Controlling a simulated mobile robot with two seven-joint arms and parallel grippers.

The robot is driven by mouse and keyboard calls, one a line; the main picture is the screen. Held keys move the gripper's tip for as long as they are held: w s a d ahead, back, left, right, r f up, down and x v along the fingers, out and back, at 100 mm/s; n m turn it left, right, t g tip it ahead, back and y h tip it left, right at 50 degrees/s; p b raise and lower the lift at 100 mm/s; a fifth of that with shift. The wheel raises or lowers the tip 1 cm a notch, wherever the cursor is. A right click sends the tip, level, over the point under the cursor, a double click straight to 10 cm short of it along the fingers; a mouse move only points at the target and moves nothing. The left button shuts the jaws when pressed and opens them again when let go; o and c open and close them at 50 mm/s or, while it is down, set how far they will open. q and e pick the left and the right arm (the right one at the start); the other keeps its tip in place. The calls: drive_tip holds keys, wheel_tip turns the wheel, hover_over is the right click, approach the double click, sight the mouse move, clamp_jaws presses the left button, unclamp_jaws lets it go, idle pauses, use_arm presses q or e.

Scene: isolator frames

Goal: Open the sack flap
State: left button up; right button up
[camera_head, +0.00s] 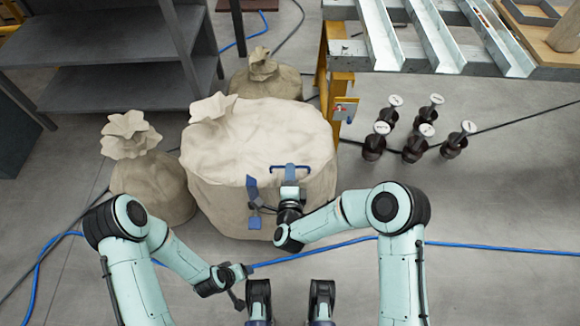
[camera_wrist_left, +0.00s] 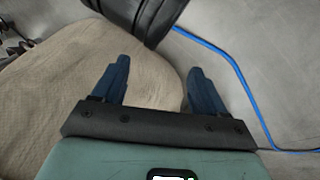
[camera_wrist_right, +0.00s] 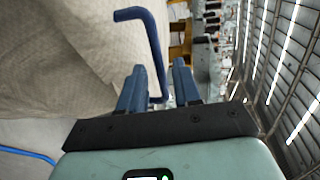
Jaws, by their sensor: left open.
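The large beige sack (camera_head: 235,150) stands upright in the middle of the head view, with a tuft on its top. A blue U-shaped handle (camera_head: 274,169) is at its front right; it also shows in the right wrist view (camera_wrist_right: 151,35). My right gripper (camera_head: 290,172) is around the handle's bar, which runs between the closely spaced fingers. I cannot make out the flap's edge. Blue pieces (camera_head: 253,190) show against the sack's front left of my right wrist. My left gripper (camera_head: 245,271) is open and empty, low in front of the sack; its spread fingers show in the left wrist view (camera_wrist_left: 155,85).
Smaller tied sacks stand left (camera_head: 150,185) and behind (camera_head: 265,82). A dark shelf (camera_head: 110,85) is at the back left. A blue cable (camera_head: 480,246) crosses the floor.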

drive_tip(key=shift+w+f+b, duration=0.15)
drive_tip(key=shift+w+f, duration=0.05)
drive_tip(key=shift+w, duration=0.7)
drive_tip(key=shift+w+f+b, duration=0.15)
drive_tip(key=shift+w, duration=0.7)
clamp_jaws()
